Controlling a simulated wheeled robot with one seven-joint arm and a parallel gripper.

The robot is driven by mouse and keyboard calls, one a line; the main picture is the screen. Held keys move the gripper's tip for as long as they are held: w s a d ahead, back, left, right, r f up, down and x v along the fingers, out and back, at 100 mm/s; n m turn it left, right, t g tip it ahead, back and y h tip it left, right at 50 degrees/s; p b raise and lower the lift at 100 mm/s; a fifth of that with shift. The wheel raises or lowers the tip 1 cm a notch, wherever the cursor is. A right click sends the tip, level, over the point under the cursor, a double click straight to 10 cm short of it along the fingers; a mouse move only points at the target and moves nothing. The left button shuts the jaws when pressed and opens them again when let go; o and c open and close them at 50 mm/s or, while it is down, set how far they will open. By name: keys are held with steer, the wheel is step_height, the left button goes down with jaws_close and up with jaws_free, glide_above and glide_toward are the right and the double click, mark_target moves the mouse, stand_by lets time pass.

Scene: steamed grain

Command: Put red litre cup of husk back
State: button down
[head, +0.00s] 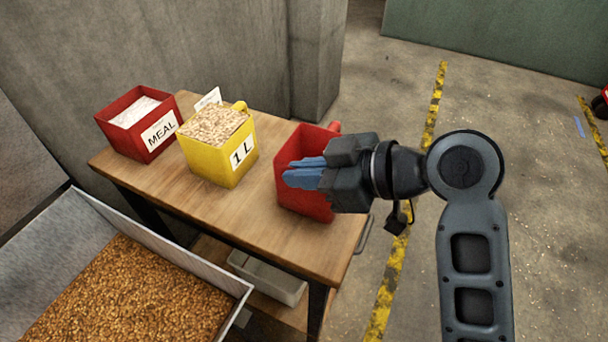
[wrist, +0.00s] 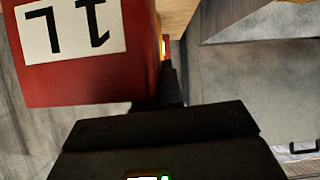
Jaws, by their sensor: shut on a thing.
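The red litre cup (head: 291,150) is at the right end of the wooden table, upright. In the wrist view the red cup (wrist: 85,80) fills the upper left, with its "1L" label upside down. My gripper (head: 302,171) reaches in from the right, with its blue fingers across the cup in the head view. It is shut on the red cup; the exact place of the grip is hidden. I cannot tell whether the cup's base touches the table. Its contents are not visible.
A yellow "1 L" cup (head: 214,163) heaped with pale flakes stands left of the red cup. A red "MEAL" box (head: 128,141) is further left on the table (head: 269,238). A metal trough (head: 82,226) of brown grain is in front; a pale bin (head: 267,280) sits below.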

steer(key=shift+f, duration=0.7)
steer(key=shift+f, duration=0.1)
steer(key=c, duration=1.3)
jaws_free()
steer(key=shift+o, duration=0.2)
steer(key=shift+r, duration=0.2)
steer(key=v, duration=1.2)
steer(key=shift+b, duration=0.35)
steer(key=shift+f, duration=0.25)
